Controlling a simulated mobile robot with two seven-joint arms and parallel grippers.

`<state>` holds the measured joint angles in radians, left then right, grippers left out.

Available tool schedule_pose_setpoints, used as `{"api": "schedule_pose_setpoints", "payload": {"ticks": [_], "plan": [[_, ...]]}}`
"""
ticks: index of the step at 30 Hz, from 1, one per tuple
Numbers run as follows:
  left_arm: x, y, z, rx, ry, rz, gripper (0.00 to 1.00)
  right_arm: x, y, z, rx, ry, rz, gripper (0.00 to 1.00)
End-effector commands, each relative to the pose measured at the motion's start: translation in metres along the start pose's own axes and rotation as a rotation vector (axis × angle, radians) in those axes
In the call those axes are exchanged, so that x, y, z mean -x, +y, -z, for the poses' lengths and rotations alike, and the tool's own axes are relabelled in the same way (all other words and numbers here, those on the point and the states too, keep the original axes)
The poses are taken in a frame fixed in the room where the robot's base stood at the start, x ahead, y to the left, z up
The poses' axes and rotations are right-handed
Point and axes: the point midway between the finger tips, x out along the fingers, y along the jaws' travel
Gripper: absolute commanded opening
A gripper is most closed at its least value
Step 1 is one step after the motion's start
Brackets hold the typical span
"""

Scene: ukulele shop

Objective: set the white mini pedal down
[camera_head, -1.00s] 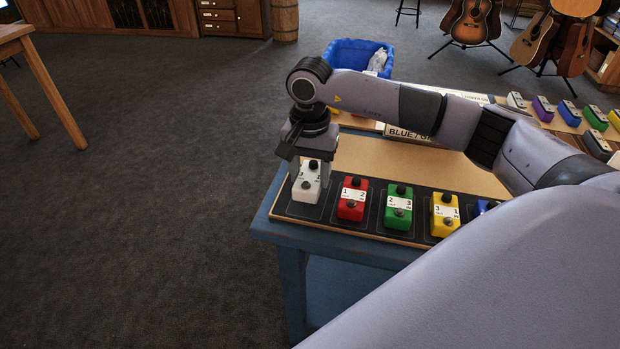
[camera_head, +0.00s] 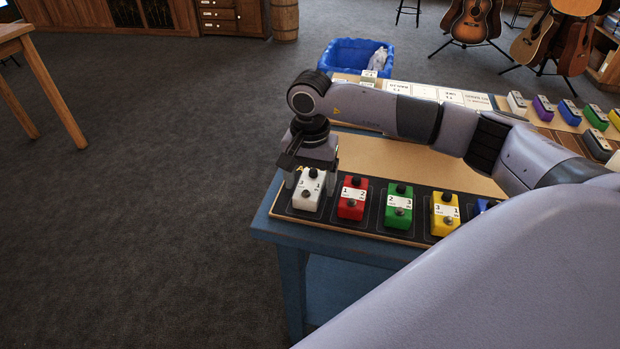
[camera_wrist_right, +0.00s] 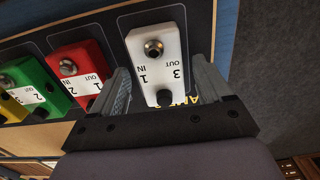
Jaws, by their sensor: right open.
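The white mini pedal (camera_head: 308,190) stands upright on the black strip at the left front end of the table board, left of the red pedal (camera_head: 352,198). It also shows in the right wrist view (camera_wrist_right: 157,62), where it lies between the two fingers. My right gripper (camera_wrist_right: 165,95) is open, with one finger on each side of the pedal's rear part. In the head view the right gripper (camera_head: 308,172) is just behind and above the pedal. Whether the fingers touch its sides cannot be told. My left gripper is not in view.
A green pedal (camera_head: 398,206), a yellow pedal (camera_head: 445,213) and a partly hidden blue pedal (camera_head: 485,205) continue the row. The tan board (camera_head: 400,160) behind the row is bare. A blue bin (camera_head: 340,58) stands beyond, and more pedals sit at the right.

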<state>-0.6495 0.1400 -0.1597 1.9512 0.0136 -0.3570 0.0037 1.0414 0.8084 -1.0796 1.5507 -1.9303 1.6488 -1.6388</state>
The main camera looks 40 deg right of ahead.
Motion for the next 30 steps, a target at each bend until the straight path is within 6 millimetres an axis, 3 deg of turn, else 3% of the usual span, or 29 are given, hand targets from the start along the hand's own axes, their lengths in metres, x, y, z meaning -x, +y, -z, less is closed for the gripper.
{"api": "schedule_pose_setpoints", "payload": {"ticks": [12, 18, 30], "plan": [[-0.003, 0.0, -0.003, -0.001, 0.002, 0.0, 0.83, 0.082, -0.001, 0.001, 0.0, 0.004, 0.005, 0.78], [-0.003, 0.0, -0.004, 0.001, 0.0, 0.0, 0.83, 0.112, -0.001, 0.0, 0.0, 0.002, 0.003, 0.78], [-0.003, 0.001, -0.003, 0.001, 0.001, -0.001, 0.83, 0.122, 0.0, 0.0, 0.0, 0.0, 0.0, 0.78]]}}
